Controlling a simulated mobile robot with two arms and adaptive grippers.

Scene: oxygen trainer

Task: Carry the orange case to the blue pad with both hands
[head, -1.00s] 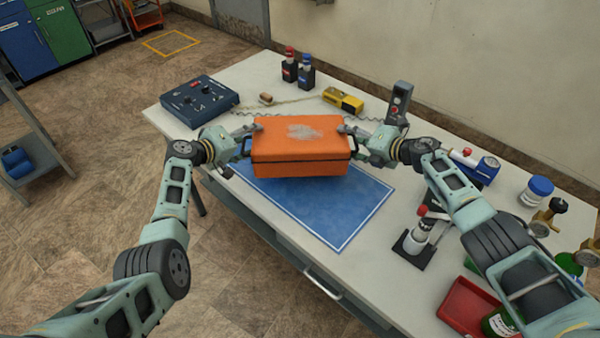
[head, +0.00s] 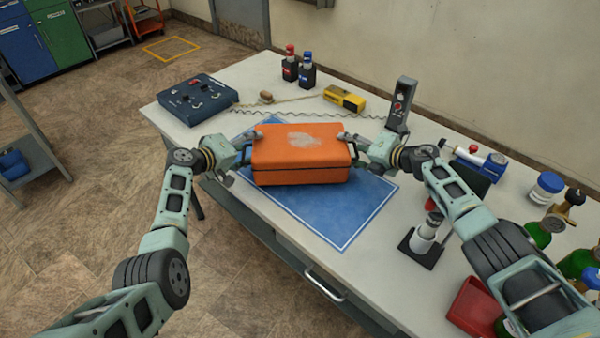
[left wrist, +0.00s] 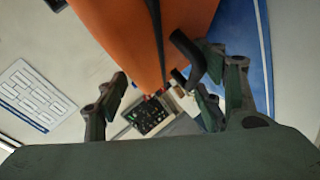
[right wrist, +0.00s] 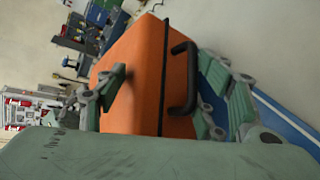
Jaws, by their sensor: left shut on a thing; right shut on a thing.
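The orange case (head: 300,160), with a pale worn patch on its lid, is level over the back part of the blue pad (head: 340,215). I cannot tell whether its underside touches the pad. My left gripper (head: 248,147) is shut on its left end and my right gripper (head: 352,149) on its right end. In the left wrist view a black handle (left wrist: 190,58) on the case lies between the fingers. The right wrist view shows the other black handle (right wrist: 184,80) between the fingers. The pad's front part is bare.
A dark control box (head: 195,101) is at the table's left end. Two small bottles (head: 298,70) and a yellow device (head: 344,98) stand behind the case. A grey upright unit (head: 402,102), a cylinder on a black base (head: 425,238) and a red tray (head: 475,305) are to the right.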

